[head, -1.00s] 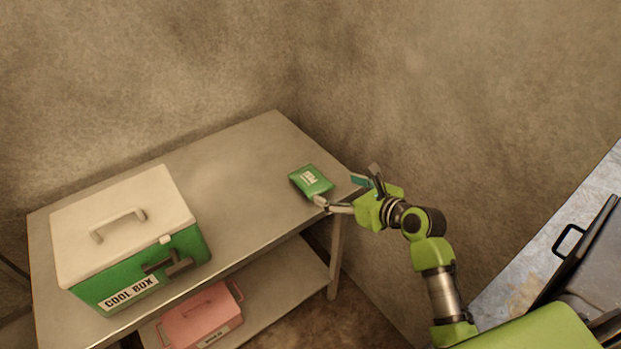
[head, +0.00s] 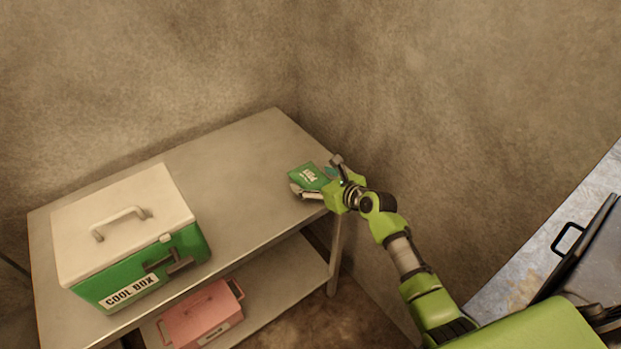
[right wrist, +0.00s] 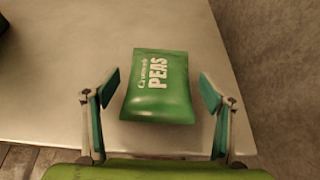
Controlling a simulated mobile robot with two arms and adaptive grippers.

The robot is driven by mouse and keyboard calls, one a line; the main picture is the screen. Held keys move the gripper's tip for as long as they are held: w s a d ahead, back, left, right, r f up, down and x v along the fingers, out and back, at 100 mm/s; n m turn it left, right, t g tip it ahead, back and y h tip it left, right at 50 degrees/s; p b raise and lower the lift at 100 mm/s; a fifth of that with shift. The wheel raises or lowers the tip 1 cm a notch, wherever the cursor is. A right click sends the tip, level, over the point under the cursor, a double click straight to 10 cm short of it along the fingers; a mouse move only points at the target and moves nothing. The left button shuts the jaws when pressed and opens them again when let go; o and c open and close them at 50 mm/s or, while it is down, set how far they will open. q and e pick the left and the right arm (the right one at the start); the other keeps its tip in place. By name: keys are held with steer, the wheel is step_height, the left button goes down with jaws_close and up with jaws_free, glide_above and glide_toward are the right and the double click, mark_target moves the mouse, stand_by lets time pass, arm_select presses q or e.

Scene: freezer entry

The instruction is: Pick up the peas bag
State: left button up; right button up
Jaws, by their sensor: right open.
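The green peas bag (head: 308,175) lies flat on the right end of the metal table, close to its edge. In the right wrist view the peas bag (right wrist: 158,88) shows its white lettering. My right gripper (head: 316,178) is open, with one finger on either side of the bag's near part. In the right wrist view the fingers of my right gripper (right wrist: 155,100) stand apart from the bag, with a gap on each side. My left gripper is not in view.
The table (head: 235,155) has a bare top between the bag and a green cool box (head: 140,265) with a white lid at the left. A pink box (head: 203,315) sits on the lower shelf. Walls stand close behind and to the right of the table.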

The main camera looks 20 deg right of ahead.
steer(key=shift+w, duration=0.1)
steer(key=c, duration=1.3)
steer(key=shift+r, duration=0.1)
